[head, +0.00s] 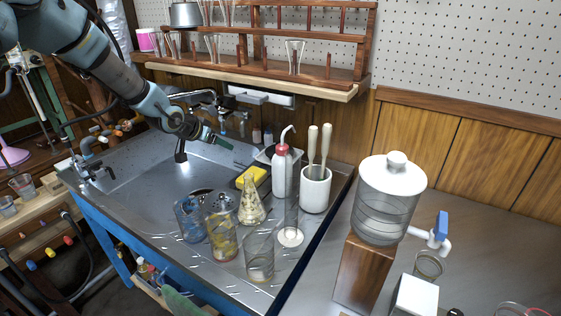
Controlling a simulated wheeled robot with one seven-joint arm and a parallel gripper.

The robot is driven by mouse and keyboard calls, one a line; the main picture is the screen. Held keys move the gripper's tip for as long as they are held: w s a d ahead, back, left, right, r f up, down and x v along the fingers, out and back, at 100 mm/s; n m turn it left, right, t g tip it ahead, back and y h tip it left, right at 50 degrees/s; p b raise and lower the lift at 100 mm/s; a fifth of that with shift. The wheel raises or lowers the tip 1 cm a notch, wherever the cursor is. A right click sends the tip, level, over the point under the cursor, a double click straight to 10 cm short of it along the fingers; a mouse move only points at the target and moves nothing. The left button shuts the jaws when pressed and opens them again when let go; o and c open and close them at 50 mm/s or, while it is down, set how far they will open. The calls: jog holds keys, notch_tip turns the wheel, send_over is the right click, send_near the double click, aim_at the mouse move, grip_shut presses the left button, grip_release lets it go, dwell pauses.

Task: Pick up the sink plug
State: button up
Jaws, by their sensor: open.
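I cannot make out the sink plug for certain in the head view. It may be hidden by the glassware or my arm, or too small to tell. My gripper (204,142) is over the back part of the metal sink bench (135,184), below the wall rack. It is open, and I see nothing held in it. It is behind and to the left of the group of glassware. The spot on the bench directly beneath it is partly hidden by the gripper itself.
Several glass beakers (258,262), a conical flask (251,208), a yellow sponge (251,176), a red-capped wash bottle (282,172) and a white crock (315,190) crowd the bench's right half. A lidded tank (386,205) stands further right. The bench's left part is mostly clear.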

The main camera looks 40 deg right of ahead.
aim_at(270, 156)
jog(key=s+d+f+h, duration=0.1)
jog(key=d, duration=0.4)
jog(key=s+d+f+m+g+h, duration=0.1)
jog(key=s+d+f, duration=0.1)
jog(key=d, duration=0.4)
jog(key=s+d+f+m+g+h, duration=0.1)
jog(key=s+d, duration=0.1)
jog(key=d, duration=0.3)
jog(key=shift+s+d+f, duration=0.15)
jog(key=shift+s+f, duration=0.05)
jog(key=shift+f, duration=0.15)
jog(key=shift+p+x, duration=0.9)
jog(key=shift+x, duration=2)
jog(key=shift+w+d+r, duration=0.1)
jog(key=shift+r, duration=0.05)
grip_shut()
